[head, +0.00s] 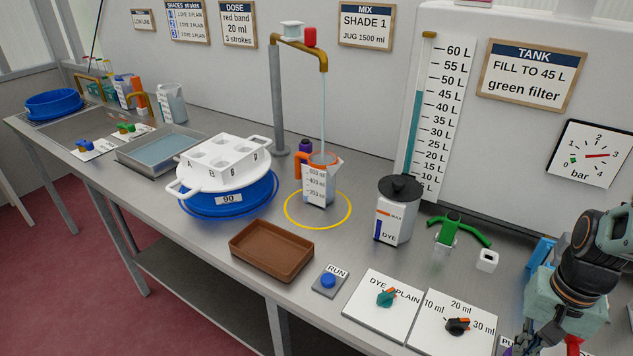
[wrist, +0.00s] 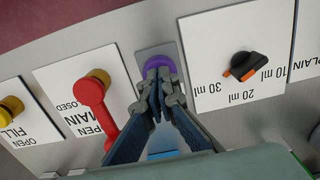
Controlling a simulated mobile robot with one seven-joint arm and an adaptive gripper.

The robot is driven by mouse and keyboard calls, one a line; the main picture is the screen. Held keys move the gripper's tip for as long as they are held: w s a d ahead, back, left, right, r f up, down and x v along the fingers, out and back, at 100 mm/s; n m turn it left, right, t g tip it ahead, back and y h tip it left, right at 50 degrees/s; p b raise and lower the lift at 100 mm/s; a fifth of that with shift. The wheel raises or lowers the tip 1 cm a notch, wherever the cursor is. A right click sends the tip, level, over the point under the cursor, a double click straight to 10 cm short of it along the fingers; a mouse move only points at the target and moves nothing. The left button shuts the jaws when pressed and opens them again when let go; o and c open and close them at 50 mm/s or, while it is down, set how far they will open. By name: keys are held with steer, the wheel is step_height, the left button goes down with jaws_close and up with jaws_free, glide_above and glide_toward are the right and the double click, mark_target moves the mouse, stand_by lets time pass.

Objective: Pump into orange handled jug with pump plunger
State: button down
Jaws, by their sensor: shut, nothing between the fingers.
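The orange-handled jug (head: 317,190), clear with volume marks, stands upright under the brass spout (head: 323,62). A thin pale stream falls from the spout into the jug. A purple knob (wrist: 158,66) on a small grey plate shows in the wrist view; I take it to be the pump plunger. My gripper (wrist: 159,77) is shut and empty, its fingertips at the purple knob and covering part of it. I cannot tell whether they touch. In the head view, my gripper is at the bottom right, partly cut off.
The dose dial (wrist: 240,66) is beside the knob; the red-handled main valve (wrist: 95,90) is on the other side. In the head view, a RUN button (head: 328,281), brown tray (head: 271,249) and dye container (head: 397,210) stand on the bench. A yellow ring (head: 318,226) surrounds the jug's place.

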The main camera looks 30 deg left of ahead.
steer(key=shift+f, duration=0.35)
steer(key=shift+r, duration=0.3)
steer(key=shift+r+p, duration=2.35)
steer(key=shift+r, duration=0.5)
steer(key=shift+f, duration=0.2)
steer(key=shift+f+b, duration=2.3)
steer(key=shift+f, duration=0.55)
steer(key=shift+r, duration=0.1)
steer(key=shift+r+p, duration=2.3)
steer(key=shift+r, duration=0.6)
